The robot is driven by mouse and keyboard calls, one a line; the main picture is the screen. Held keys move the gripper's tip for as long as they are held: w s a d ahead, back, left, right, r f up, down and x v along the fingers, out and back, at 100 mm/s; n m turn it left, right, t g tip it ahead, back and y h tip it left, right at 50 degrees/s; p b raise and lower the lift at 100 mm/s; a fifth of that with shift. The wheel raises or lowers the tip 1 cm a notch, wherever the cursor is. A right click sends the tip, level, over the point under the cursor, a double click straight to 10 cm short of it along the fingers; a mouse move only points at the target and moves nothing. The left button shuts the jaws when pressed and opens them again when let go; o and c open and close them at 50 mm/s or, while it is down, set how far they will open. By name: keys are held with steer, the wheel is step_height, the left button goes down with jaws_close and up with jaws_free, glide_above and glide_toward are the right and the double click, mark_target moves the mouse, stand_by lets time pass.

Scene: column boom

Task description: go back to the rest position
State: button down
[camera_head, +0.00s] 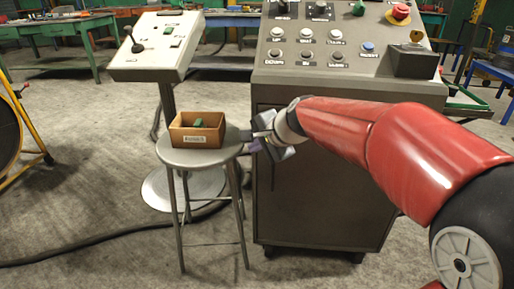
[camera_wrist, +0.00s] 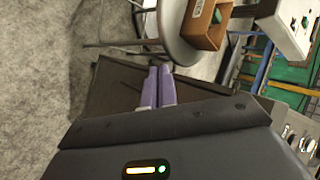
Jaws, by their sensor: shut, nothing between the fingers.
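My gripper (camera_head: 257,144) is in front of the grey control cabinet, just right of the round stool. In the wrist view my gripper (camera_wrist: 159,68) shows two purple fingers lying together, shut with nothing between them. The fingertips point toward the stool's edge and the cabinet side. My red arm reaches in from the right and hides part of the cabinet front.
A grey stool (camera_head: 213,158) holds an open brown box (camera_head: 198,141) with a green item (camera_head: 198,123) inside. The control cabinet (camera_head: 320,200) stands behind my arm. A joystick pedestal (camera_head: 157,46) stands behind the stool. A black cable (camera_head: 80,247) crosses the floor at left.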

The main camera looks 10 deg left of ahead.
steer(key=s+r, duration=0.4)
steer(key=s+d+f+n+h, duration=0.3)
steer(key=s+d+f+n, duration=0.1)
steer(key=s+d, duration=0.7)
steer(key=s+d+f+n+h, duration=0.3)
steer(key=s+d+f+n, duration=0.1)
steer(key=s+d, duration=0.8)
steer(key=shift+s+d+f+n+g+h, duration=0.2)
steer(key=shift+d+f+n+g+h, duration=0.15)
steer(key=shift+d+f, duration=0.25)
